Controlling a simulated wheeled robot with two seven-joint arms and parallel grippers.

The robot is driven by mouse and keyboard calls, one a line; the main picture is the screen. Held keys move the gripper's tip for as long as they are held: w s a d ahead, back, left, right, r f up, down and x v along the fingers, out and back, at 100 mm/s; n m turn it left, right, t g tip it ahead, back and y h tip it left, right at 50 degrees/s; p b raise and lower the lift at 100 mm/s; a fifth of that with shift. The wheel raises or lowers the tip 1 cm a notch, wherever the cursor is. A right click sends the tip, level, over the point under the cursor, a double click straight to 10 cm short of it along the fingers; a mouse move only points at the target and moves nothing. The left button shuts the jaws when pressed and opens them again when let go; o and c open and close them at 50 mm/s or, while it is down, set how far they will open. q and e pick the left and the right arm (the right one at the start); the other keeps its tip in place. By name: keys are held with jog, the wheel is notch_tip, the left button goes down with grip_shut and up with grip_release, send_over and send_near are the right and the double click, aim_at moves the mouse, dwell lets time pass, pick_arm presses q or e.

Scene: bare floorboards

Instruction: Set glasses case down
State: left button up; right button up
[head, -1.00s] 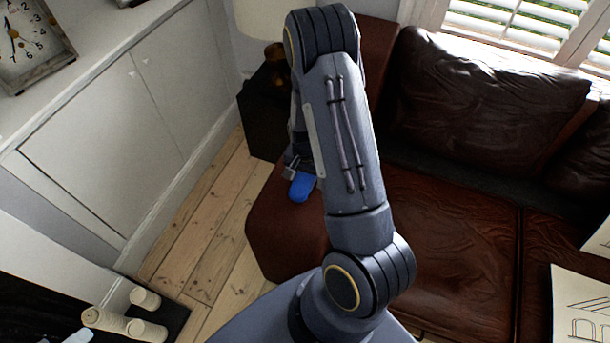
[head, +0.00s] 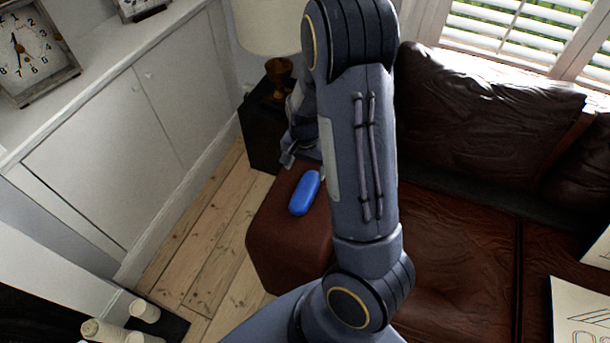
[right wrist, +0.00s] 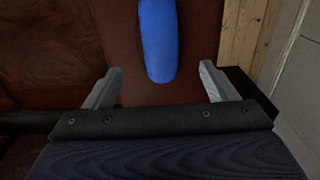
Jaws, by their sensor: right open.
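My right gripper (head: 298,150) is behind the case in the head view, partly hidden by my own arm. In the right wrist view the right gripper (right wrist: 158,82) is open and empty, its two fingers wide apart. My left gripper is not in view.
A dark side table (head: 258,138) with a lamp (head: 278,75) stands behind the sofa arm. A white cabinet (head: 110,150) runs along the left. Sofa seat cushions (head: 460,250) lie to the right. Bare floorboards (head: 205,240) separate cabinet and sofa.

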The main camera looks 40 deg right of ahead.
jog(key=s+a+r+n+t+y, duration=0.2)
jog(key=s+a+r, duration=0.15)
jog(key=r, duration=0.35)
jog(key=s+a+r+n+t+y, duration=0.1)
jog(key=s+a+r+n, duration=0.1)
jog(key=a+r, duration=0.4)
jog(key=s+a+r+n+t, duration=0.1)
jog(key=s+a+r+n, duration=0.2)
jog(key=s, duration=0.2)
jog(key=s+a+r+n+t, duration=0.1)
jog(key=s+a+r+n, duration=0.1)
jog(key=s+r+n, duration=0.1)
jog(key=shift+s+a+r+n+t+y, duration=0.25)
jog(key=shift+s+a+n+y, duration=0.2)
jog(key=shift+s, duration=0.8)
